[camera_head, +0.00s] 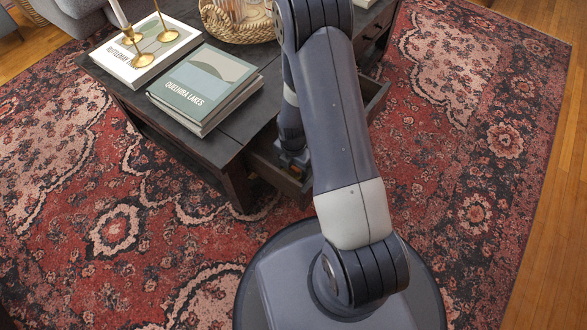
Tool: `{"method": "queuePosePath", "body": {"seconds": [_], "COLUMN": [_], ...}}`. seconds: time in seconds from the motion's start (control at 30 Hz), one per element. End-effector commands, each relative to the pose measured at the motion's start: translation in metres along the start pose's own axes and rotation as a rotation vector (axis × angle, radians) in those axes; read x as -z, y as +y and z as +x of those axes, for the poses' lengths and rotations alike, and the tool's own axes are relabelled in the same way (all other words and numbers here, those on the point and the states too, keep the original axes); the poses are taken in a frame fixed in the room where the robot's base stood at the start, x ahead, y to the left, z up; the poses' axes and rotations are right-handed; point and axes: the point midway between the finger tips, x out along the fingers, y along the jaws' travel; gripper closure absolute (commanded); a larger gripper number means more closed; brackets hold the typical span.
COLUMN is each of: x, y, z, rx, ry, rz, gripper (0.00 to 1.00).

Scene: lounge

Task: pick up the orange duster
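A drawer (265,172) stands open from the dark coffee table, partly behind my arm. My gripper (294,162) points down into this drawer, at its near left end. A small orange patch shows right at my gripper's tip; it may be part of the orange duster, but it is too small to tell. The rest of the drawer's inside is mostly hidden by my arm. The fingers are too small and covered to show whether they are open or shut, or whether they hold anything.
The dark coffee table (228,147) carries a stack of books (205,90), another book (115,60) with brass candle holders (140,58), and a woven basket (238,27). Patterned red rug (450,130) lies around it, clear on the right and at the lower left.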

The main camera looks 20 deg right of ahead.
Motion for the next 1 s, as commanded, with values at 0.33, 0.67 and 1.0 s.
{"method": "queuePosePath", "body": {"seconds": [0.33,0.67,1.0], "x": [0.000,0.000,0.000], "y": [0.000,0.001,0.001], "z": [0.000,-0.016,-0.083], "rx": [0.000,-0.002,-0.002], "ry": [0.000,-0.001,-0.001], "rz": [0.000,0.000,0.000], "gripper": [0.61,0.65,0.65]}}
